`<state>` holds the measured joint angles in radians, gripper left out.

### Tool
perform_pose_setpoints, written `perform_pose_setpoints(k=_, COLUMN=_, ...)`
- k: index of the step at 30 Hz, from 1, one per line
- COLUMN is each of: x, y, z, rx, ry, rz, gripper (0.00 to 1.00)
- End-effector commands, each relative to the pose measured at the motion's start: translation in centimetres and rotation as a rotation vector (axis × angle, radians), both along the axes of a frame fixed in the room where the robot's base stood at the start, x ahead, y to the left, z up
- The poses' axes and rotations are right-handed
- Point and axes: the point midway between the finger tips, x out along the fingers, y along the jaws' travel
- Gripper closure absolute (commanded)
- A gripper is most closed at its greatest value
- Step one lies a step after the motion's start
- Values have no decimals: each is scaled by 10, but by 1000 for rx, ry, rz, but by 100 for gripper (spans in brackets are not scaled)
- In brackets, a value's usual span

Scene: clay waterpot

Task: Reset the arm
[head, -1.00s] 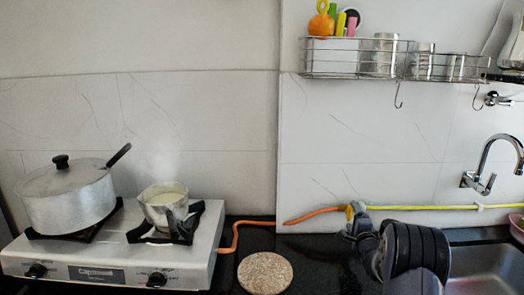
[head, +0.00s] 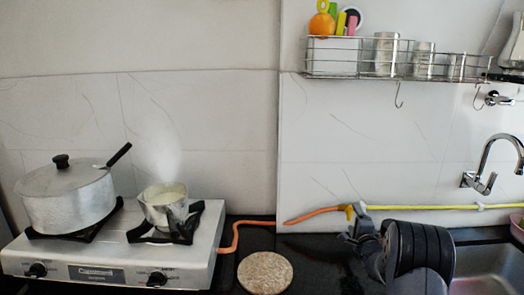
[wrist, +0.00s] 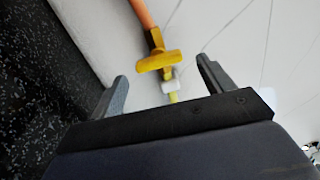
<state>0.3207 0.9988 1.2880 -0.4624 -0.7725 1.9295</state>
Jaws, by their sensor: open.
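My gripper (head: 352,222) is in front of the tiled wall, above the dark counter and left of the sink in the head view. In the wrist view my gripper (wrist: 163,85) is open, with its two fingers wide apart and nothing between them in its grasp. A yellow gas valve handle (wrist: 158,61) on the wall pipe shows beyond the fingertips, apart from them. In the head view the valve (head: 350,211) is partly hidden behind my gripper.
A stove (head: 110,262) with a lidded pot (head: 68,195) and a small pan (head: 163,208) stands at left. A round board (head: 265,272) lies on the counter. The sink (head: 488,268) and tap (head: 490,165) are at right. A wire rack (head: 400,62) hangs above. An orange hose (head: 236,234) runs to the stove.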

Motion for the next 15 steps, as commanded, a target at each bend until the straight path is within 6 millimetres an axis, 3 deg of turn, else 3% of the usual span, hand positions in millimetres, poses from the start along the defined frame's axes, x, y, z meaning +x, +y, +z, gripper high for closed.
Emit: perform_pose_setpoints(k=15, x=-77, y=1, z=-1, rx=1, ry=2, rz=0, gripper=24)
